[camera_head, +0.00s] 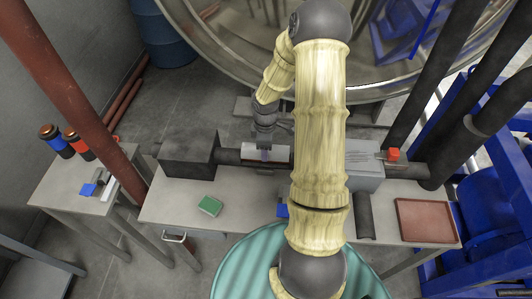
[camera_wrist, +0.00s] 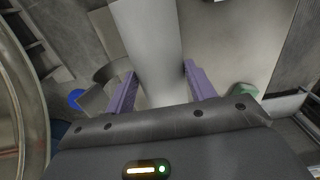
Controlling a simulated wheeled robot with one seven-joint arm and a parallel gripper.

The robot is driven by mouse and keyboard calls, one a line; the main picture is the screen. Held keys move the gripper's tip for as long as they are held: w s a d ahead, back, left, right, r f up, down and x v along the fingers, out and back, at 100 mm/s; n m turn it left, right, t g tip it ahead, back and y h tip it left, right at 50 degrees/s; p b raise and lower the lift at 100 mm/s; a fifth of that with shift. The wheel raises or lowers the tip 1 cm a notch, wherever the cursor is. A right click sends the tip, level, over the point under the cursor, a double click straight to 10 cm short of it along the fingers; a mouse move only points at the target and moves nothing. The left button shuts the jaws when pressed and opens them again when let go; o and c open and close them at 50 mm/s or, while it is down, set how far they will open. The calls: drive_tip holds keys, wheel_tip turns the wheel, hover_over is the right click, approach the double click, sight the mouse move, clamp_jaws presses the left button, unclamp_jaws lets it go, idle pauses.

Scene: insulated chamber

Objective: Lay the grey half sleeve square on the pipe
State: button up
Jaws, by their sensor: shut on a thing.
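The dark pipe (camera_head: 228,157) runs left to right above the bench, out of a dark block on the left. The grey half sleeve (camera_head: 266,154) is at the pipe's bare stretch, right under my gripper (camera_head: 265,140). In the wrist view my purple fingers (camera_wrist: 158,72) stand on either side of a pale grey curved surface, which looks like the half sleeve (camera_wrist: 150,45). My gripper is shut on the sleeve. I cannot tell whether the sleeve touches the pipe or sits square on it; its underside is hidden.
The dark block (camera_head: 188,154) and a pale grey box (camera_head: 350,165) flank the bare pipe. A green block (camera_head: 209,206), a dark cylinder (camera_head: 364,215) and a reddish tray (camera_head: 425,220) are on the bench. A red handle (camera_head: 393,154) stands at right. My arm hides the middle.

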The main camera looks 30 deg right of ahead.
drive_tip(key=shift+f, duration=1.8)
drive_tip(key=shift+f, duration=0.15)
drive_tip(key=o, duration=1)
drive_tip(key=shift+o, duration=0.2)
drive_tip(key=shift+w+d+r, duration=0.1)
drive_tip(key=shift+r, duration=0.5)
wheel_tip(320, 180, up, 11)
drive_tip(key=shift+r+b, duration=0.1)
drive_tip(key=shift+b, duration=0.3)
